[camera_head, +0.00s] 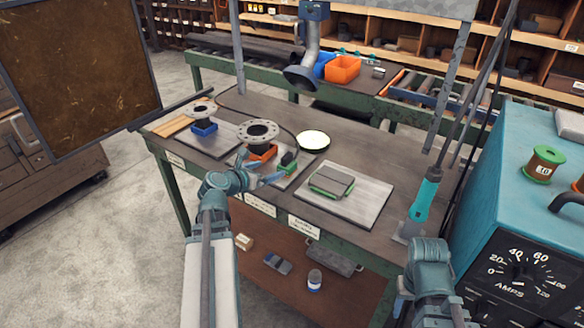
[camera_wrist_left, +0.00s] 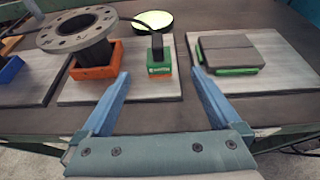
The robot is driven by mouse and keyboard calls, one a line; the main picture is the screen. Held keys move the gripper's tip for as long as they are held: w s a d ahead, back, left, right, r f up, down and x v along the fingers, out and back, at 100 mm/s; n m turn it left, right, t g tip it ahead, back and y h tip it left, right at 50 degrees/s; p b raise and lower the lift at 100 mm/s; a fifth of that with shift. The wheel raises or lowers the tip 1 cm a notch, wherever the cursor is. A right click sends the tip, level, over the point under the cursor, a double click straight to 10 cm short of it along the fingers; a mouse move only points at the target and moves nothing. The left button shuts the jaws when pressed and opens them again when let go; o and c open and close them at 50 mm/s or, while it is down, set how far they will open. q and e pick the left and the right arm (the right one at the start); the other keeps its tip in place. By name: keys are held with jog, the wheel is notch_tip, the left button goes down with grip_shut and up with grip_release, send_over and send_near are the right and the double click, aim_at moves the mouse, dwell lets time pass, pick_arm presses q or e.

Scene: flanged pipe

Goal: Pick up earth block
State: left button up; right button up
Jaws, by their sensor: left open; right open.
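A small green and orange block with a dark upright part on top, likely the earth block (camera_head: 288,162), stands on a light plate on the bench. It also shows in the left wrist view (camera_wrist_left: 158,67). My left gripper (camera_head: 264,173) is open and empty, just in front of the block. In the left wrist view its blue fingers (camera_wrist_left: 160,76) are spread, with the block ahead between their tips. The plate under the block (camera_wrist_left: 115,88) is partly bare. My right arm's wrist part shows low at the right in the head view; its fingers cannot be seen.
A flanged pipe (camera_head: 258,132) in an orange holder (camera_wrist_left: 112,70) stands left of the block. Grey blocks with green edges (camera_head: 332,180) lie on a plate to the right. A round yellow-lit dish (camera_head: 313,140) is behind. A teal-handled tool (camera_head: 424,198) and welding unit (camera_head: 520,240) stand right.

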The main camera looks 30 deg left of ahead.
aim_at(283, 164)
pick_arm(q)
jog(key=b+x, duration=0.2)
jog(key=x, duration=0.5)
jog(key=shift+w+f, duration=0.2)
jog(key=b+x, duration=0.2)
jog(key=x, duration=0.3)
jog(key=shift+w+a+f, duration=0.1)
jog(key=shift+w+a, duration=0.05)
jog(key=shift+a, duration=0.05)
jog(key=shift+c, duration=0.6)
grip_shut()
